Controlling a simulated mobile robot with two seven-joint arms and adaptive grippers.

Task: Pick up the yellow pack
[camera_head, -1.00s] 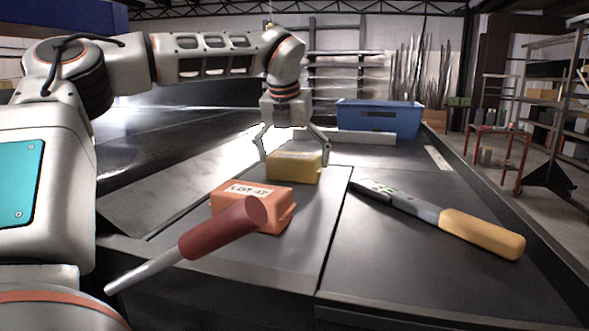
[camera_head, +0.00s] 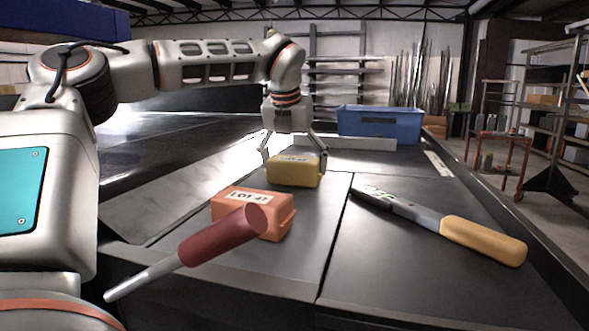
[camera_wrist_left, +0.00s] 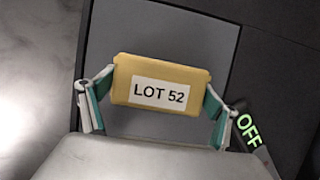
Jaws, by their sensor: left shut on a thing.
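The yellow pack (camera_head: 295,172) sits on the conveyor panel behind the orange pack. In the left wrist view, the yellow pack (camera_wrist_left: 160,72) shows a white label reading LOT 52. My left gripper (camera_head: 294,162) reaches down over it from above. Its fingers are shut on the pack's two ends, one on each side, as the left wrist view (camera_wrist_left: 160,98) shows. The pack looks level, and I cannot tell whether its underside touches the panel. My right gripper is not in view.
An orange pack (camera_head: 248,222) lies nearer, partly behind a tool with a dark red handle (camera_head: 222,236). A detector wand with a yellow handle (camera_head: 483,240) lies at the right; its display reads OFF in the wrist view. A blue bin (camera_head: 380,124) stands at the back.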

